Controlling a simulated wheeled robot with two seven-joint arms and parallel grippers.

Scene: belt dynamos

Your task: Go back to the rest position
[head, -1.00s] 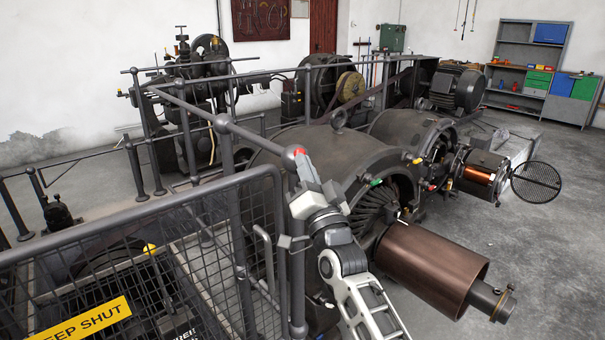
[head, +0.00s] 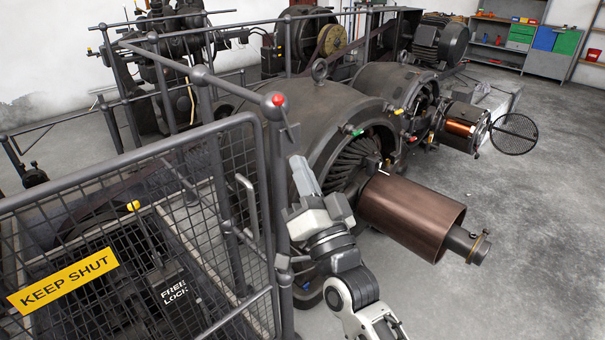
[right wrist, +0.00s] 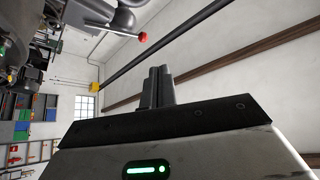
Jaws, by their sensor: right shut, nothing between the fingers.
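My right gripper (head: 303,177) is in the head view, in front of the large dark dynamo (head: 312,106) and to the left of its copper cylinder (head: 408,216). Its fingers point up and are shut with nothing between them. They also show shut and empty in the right wrist view (right wrist: 157,85). The gripper stands just below and right of a post with a red knob (head: 278,100), apart from that knob as far as I can see. The red knob shows in the right wrist view too (right wrist: 143,37). My left gripper is in no view.
A mesh gate (head: 140,215) with a yellow KEEP SHUT sign (head: 62,280) stands close on the left. A smaller motor (head: 440,40), a round mesh disc (head: 514,134) and shelves (head: 508,35) are farther back. Grey floor (head: 545,240) is clear on the right.

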